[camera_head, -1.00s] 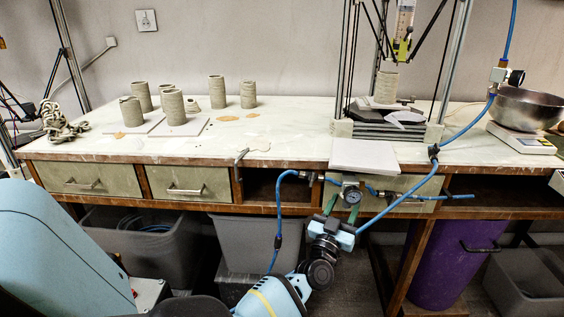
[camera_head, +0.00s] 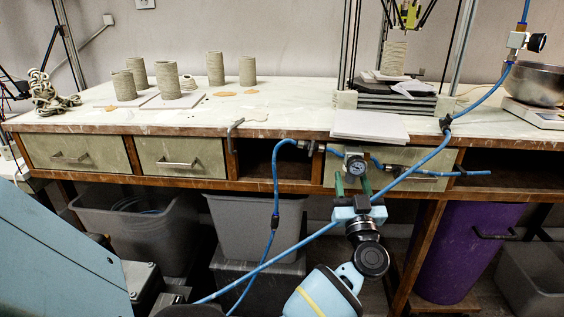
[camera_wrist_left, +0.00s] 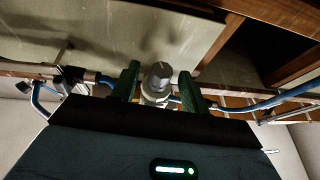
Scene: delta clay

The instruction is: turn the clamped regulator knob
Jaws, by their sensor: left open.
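The regulator (camera_head: 356,164), with a round dial gauge, sits at the table's front edge, at the drawer right of the open bay. My left gripper (camera_head: 352,181), light blue with green fingers, is open just below the gauge in the head view. In the left wrist view the gripper (camera_wrist_left: 160,72) has one finger on each side of the knob, with gaps visible. The knob is hard to make out in the head view. My right gripper is not in view.
A blue hose (camera_head: 412,170) slants down past my left gripper to the lower left. Another hose (camera_head: 275,190) hangs left of it. Grey bins (camera_head: 255,216) and a purple bin (camera_head: 462,250) stand under the table (camera_head: 200,122). Clay cylinders (camera_head: 168,78) stand on top.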

